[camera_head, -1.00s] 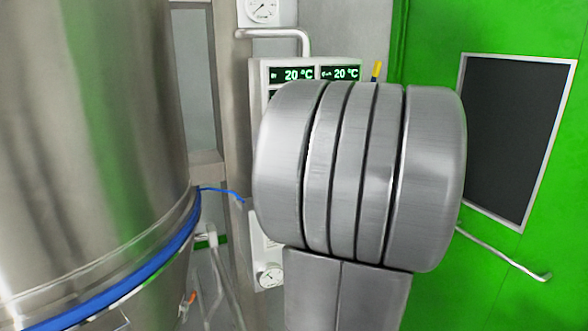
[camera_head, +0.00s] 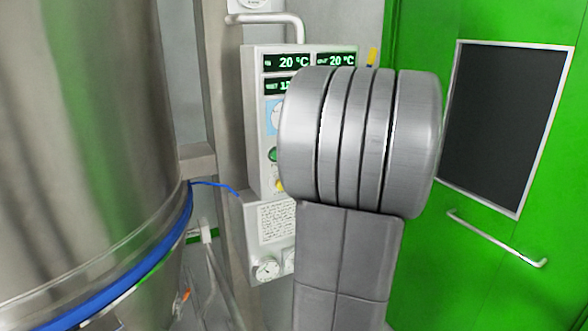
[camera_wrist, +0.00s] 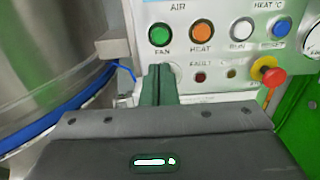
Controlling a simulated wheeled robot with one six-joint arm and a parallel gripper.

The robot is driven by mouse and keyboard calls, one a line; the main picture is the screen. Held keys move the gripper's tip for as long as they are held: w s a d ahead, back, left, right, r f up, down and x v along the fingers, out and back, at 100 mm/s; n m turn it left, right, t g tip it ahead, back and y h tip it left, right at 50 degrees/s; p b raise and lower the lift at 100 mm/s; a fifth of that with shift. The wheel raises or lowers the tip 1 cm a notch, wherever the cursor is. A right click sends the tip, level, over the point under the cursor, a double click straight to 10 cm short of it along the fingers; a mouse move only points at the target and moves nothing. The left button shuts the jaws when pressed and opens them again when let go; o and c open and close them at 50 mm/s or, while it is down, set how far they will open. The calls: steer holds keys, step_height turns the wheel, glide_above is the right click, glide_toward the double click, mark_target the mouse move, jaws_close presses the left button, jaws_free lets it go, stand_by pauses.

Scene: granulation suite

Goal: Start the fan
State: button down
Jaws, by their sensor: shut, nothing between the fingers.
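The green FAN button (camera_wrist: 160,34) is at the upper left of the control panel (camera_wrist: 212,48) in the wrist view. My gripper (camera_wrist: 158,70) is shut and empty, its fingertips just below the FAN label and apart from the button's face as seen in the picture. How far the tips are from the panel I cannot tell. In the head view a green button (camera_head: 273,155) shows at the left of the panel (camera_head: 252,60), beside my arm. My arm hides much of the panel there, and the gripper is not visible in that view.
An orange HEAT button (camera_wrist: 201,34), a white RUN button (camera_wrist: 242,31), a blue button (camera_wrist: 282,28) and a red mushroom knob (camera_wrist: 272,76) share the panel. A large steel vessel (camera_head: 85,120) with a blue band stands left. A green door (camera_head: 420,240) is right.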

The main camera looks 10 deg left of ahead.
steer(key=p+x, duration=0.3)
steer(key=x, duration=1)
